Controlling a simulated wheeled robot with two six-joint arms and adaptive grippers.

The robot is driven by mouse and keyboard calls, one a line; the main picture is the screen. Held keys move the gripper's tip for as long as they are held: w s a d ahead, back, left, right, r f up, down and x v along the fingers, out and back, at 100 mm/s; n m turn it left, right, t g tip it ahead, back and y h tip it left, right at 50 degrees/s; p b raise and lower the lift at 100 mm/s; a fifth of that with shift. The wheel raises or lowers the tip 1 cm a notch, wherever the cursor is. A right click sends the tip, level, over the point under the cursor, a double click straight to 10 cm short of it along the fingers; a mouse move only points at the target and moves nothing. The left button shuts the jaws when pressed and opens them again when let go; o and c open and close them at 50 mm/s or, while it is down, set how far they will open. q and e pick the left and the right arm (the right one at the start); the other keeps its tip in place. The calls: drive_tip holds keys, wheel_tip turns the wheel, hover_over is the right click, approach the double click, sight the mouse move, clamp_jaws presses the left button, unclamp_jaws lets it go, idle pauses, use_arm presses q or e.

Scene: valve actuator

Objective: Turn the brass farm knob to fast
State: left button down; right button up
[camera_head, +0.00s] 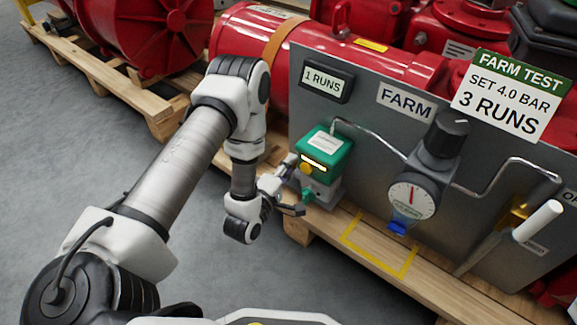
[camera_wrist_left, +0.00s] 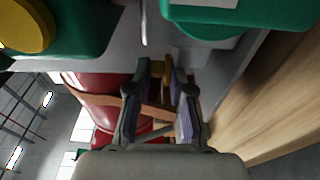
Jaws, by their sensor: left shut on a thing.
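My left gripper (camera_head: 292,186) reaches in from the left at the lower left side of the green actuator box (camera_head: 325,150), which is mounted on the grey panel. In the left wrist view, the gripper (camera_wrist_left: 162,72) has its fingers close together around a small brass-coloured piece (camera_wrist_left: 179,76), apparently the brass knob. Most of this piece is hidden by the fingers. In the head view it cannot be made out behind the gripper. The box has a lit yellow strip and a round yellow part (camera_head: 306,168) on its front. Any slow or fast marking is unreadable. My right gripper is out of view.
The panel (camera_head: 375,135) carries a "1 RUNS" display (camera_head: 325,82), a FARM label (camera_head: 406,102) and a regulator with a dial gauge (camera_head: 413,197). A sign (camera_head: 507,95) reads "SET 4.0 BAR 3 RUNS". A white-handled lever (camera_head: 538,221) stands at right. The wooden pallet (camera_head: 345,250) lies below.

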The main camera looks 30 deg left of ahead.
use_arm(q)
drive_tip(key=shift+w+r, duration=0.2)
drive_tip(key=shift+r, duration=0.1)
drive_tip(key=c, duration=1.2)
unclamp_jaws()
drive_tip(key=shift+o, duration=0.2)
